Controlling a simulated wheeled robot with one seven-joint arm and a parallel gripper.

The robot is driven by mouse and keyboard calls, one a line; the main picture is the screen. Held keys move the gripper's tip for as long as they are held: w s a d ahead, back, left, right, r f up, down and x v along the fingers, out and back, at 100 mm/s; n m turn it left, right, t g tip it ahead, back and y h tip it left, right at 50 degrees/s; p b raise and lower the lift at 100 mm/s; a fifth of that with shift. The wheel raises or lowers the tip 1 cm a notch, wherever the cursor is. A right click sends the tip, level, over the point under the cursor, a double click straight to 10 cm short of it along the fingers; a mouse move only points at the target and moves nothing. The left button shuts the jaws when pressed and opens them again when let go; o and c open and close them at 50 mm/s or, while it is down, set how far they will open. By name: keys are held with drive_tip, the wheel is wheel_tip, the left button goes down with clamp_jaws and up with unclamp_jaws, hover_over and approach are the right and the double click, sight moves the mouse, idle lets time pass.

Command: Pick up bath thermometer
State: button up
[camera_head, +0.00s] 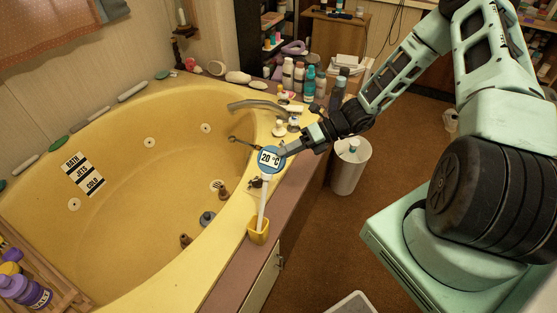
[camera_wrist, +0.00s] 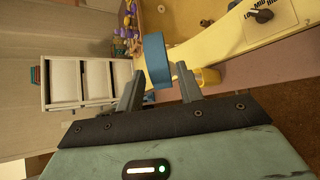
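The bath thermometer has a round blue head reading 20 °C (camera_head: 269,158) on a white stem. Its foot is a yellow cup (camera_head: 258,230) on the tub's front rim. My gripper (camera_head: 283,151) is at the right side of the head. In the wrist view the blue head (camera_wrist: 156,62) shows edge-on between the tips of my gripper's two fingers (camera_wrist: 160,78). The fingers stand apart with the head between them, very close to it. I cannot tell whether both press on it. The yellow cup (camera_wrist: 208,77) shows behind the right finger.
The yellow tub (camera_head: 120,200) lies left, with a faucet (camera_head: 255,105) behind the thermometer. Bottles (camera_head: 310,82) crowd the back corner. A white bin (camera_head: 350,166) stands on the brown floor at right. A wooden tray with bottles (camera_head: 45,285) is at lower left.

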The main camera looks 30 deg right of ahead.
drive_tip(key=shift+w+a+f, duration=0.15)
drive_tip(key=shift+a+f, duration=0.1)
drive_tip(key=shift+a, duration=0.25)
drive_tip(key=shift+c, duration=0.5)
clamp_jaws()
wheel_tip(320, 180, up, 12)
drive_tip(key=p, duration=1.1)
